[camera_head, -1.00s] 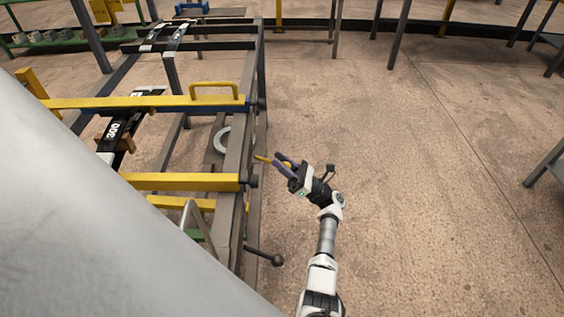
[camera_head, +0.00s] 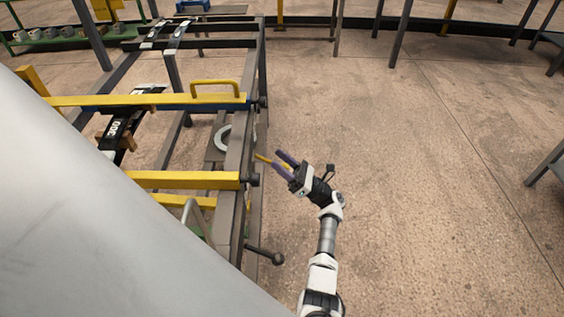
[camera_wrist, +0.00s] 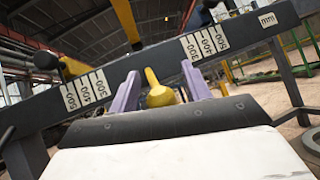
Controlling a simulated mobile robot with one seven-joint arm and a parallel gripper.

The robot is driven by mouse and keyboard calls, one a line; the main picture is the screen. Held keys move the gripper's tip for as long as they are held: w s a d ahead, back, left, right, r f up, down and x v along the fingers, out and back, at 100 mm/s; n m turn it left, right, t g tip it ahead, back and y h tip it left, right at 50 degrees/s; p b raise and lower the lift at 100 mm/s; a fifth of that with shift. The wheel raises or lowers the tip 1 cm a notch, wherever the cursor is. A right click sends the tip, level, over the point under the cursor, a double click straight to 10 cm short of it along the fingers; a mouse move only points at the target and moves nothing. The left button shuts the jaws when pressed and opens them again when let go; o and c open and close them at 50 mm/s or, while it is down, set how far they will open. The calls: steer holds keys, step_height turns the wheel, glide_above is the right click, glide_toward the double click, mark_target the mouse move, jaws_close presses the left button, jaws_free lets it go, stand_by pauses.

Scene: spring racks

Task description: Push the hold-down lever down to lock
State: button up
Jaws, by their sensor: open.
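A yellow lever with a rounded knob end (camera_wrist: 160,96) shows between the two purple fingers of my gripper (camera_wrist: 160,73) in the wrist view. I take it to be the hold-down lever. In the head view, a short yellow piece of the lever (camera_head: 262,158) sticks out from the rack's right side toward my gripper (camera_head: 275,160). My gripper is open, with one finger on each side of the knob. I cannot tell whether either finger touches it. The lever's far end is hidden in the wrist view.
The steel rack (camera_head: 237,150) carries yellow crossbars (camera_head: 180,181) and a dark rail with number scales (camera_wrist: 225,38). A black lever with a ball end (camera_head: 277,258) juts out below my gripper. The floor (camera_head: 420,190) to the right is clear.

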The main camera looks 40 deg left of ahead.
steer(key=shift+d, duration=0.1)
steer(key=b+v, duration=0.4)
steer(key=v, duration=0.9)
steer(key=shift+d+f, duration=0.2)
steer(key=shift+f, duration=0.05)
steer(key=shift+w, duration=0.1)
steer(key=shift+c, duration=0.5)
